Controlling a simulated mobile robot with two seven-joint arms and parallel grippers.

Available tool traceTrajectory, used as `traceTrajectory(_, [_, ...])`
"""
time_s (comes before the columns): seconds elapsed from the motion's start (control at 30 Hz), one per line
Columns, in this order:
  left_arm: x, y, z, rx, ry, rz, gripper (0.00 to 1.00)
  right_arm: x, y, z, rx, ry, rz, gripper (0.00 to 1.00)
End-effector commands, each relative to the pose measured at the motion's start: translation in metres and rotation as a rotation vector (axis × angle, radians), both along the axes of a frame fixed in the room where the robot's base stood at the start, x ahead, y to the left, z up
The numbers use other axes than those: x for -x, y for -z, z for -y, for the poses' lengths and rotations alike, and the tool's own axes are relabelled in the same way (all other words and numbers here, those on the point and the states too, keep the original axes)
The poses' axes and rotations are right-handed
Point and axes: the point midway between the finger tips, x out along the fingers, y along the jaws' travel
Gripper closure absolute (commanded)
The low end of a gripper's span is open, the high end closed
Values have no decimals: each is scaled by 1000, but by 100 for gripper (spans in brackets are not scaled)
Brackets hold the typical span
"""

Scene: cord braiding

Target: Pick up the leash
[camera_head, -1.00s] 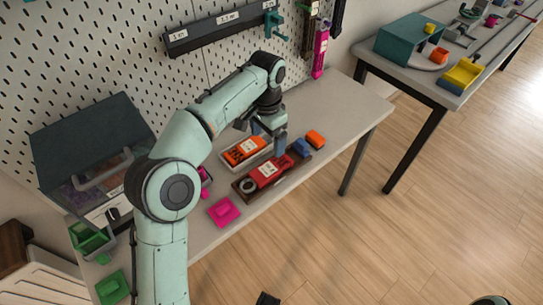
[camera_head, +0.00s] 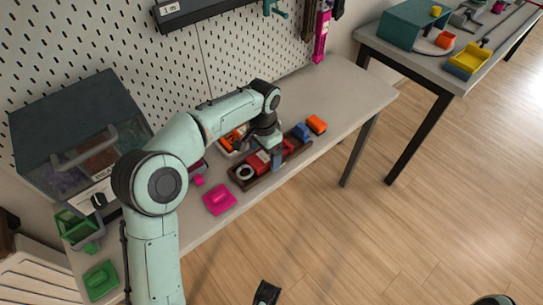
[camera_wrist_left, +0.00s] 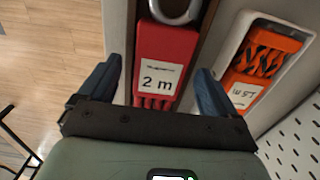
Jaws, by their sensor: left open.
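A red leash with a white "2 m" label (camera_wrist_left: 160,68) lies in a narrow dark wooden tray on the bench. Its grey metal ring (camera_wrist_left: 176,8) sits at one end; in the head view the ring (camera_head: 246,171) is at the tray's left end. My left gripper (camera_wrist_left: 158,88) is open above the leash. Its two blue fingers stand on either side of the red body, apart from it in the wrist view. In the head view the left gripper (camera_head: 275,157) partly hides the leash.
A white tray (camera_wrist_left: 233,45) with an orange bundle (camera_wrist_left: 263,60) lies close beside the wooden tray. Pink (camera_head: 220,199), blue (camera_head: 301,131) and orange (camera_head: 317,124) blocks lie nearby. A lidded case (camera_head: 85,120) stands at the left; pegboard rises behind. The bench's right end is clear.

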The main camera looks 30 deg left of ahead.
Motion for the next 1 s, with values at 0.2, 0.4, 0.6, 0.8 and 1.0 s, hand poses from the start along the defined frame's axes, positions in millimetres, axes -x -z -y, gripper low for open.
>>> traceTrajectory(0.2, [0,5,0,0,0,1,8,-3,1,1,4,4,9,51])
traceTrajectory(0.4, [0,5,0,0,0,1,44,-3,1,1,3,3,8,51])
traceTrajectory(0.6, [0,4,0,0,0,2,76,-3,1,1,3,2,8,51])
traceTrajectory(0.8, [0,3,0,0,0,2,76,-2,1,1,3,2,6,51])
traceTrajectory(1.0, [0,-14,0,-1,1,4,76,4,-5,-2,-5,-4,-10,51])
